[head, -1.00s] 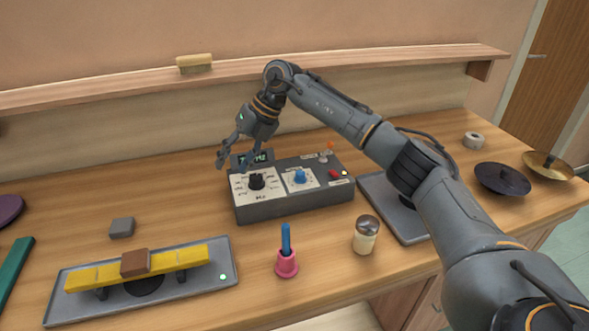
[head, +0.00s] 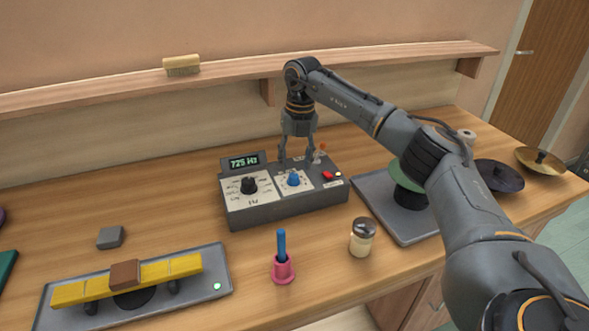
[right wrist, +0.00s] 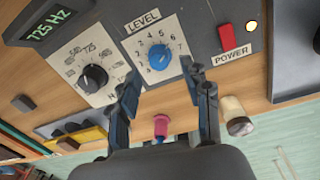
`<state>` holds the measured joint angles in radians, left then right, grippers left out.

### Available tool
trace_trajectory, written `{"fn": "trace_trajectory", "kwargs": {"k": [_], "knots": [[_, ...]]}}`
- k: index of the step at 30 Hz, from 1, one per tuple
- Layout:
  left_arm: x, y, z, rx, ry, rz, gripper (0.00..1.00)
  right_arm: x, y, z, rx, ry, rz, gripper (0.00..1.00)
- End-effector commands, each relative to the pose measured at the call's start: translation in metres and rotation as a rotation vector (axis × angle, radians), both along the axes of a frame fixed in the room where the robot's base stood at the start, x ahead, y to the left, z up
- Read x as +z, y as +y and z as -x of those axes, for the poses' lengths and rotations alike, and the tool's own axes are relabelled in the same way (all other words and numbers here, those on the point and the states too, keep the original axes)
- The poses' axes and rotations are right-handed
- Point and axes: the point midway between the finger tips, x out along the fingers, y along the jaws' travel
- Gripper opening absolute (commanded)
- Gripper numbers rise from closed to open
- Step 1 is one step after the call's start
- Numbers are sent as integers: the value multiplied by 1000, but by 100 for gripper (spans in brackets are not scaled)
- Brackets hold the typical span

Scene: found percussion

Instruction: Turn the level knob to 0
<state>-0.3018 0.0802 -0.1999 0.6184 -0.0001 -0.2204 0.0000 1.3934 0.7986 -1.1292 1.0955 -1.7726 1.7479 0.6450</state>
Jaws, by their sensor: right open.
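The level knob (head: 293,179) is blue and sits on a white numbered dial plate on the grey control box (head: 285,207). In the right wrist view the blue knob (right wrist: 159,57) lies under the word LEVEL, with numbers around it; I cannot tell surely which number it points at. My right gripper (head: 296,158) points down just above and behind the knob in the head view. Its fingers (right wrist: 159,74) are spread, one on each side of the knob in the wrist view, with nothing held. My left gripper is out of view.
A black knob (head: 248,185) is left of the level knob, below a display (head: 244,162) reading 725 Hz. A red power switch (right wrist: 226,37) is on the right. A pink holder (head: 283,269) with a blue stick and a shaker (head: 362,237) stand in front of the box.

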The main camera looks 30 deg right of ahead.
Motion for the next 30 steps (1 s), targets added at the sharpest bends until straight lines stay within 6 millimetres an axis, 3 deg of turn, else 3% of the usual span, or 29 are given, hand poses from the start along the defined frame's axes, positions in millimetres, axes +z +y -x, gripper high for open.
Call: {"fn": "trace_trajectory", "kwargs": {"k": [7, 18, 25, 30], "knots": [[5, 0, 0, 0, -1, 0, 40, -30, 2, 0, 0, 1, 1, 48], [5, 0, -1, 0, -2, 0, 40, -36, 2, -1, 0, -1, 0, 48], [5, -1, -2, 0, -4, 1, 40, -35, 2, -1, 0, -1, 0, 1], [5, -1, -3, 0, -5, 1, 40, -35, 2, -1, 1, 0, 0, 0]]}}
